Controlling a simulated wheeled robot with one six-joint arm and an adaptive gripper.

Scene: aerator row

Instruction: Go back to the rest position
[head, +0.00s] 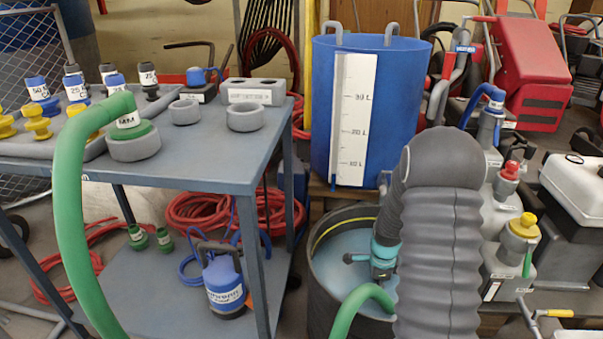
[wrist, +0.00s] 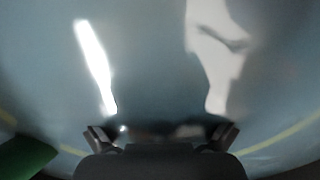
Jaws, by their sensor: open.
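My gripper (wrist: 160,134) is open and empty in the wrist view, its two dark fingertips wide apart at the bottom. Below it is the pale blue-grey inside of a round tub, with bright reflections. In the head view the dark tub (head: 322,285) stands right of the trolley, and my grey-sleeved arm reaches over it. A green hose (head: 365,298) curves into the tub close to my arm; a green piece (wrist: 22,158) shows at lower left in the wrist view. I cannot tell if it touches my gripper.
A grey trolley (head: 200,172) at left holds several fittings, grey rings and a green hose end (head: 128,125). A blue graduated barrel (head: 400,95) stands behind the tub. Grey canisters (head: 508,245) with coloured caps stand close to the right of my arm.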

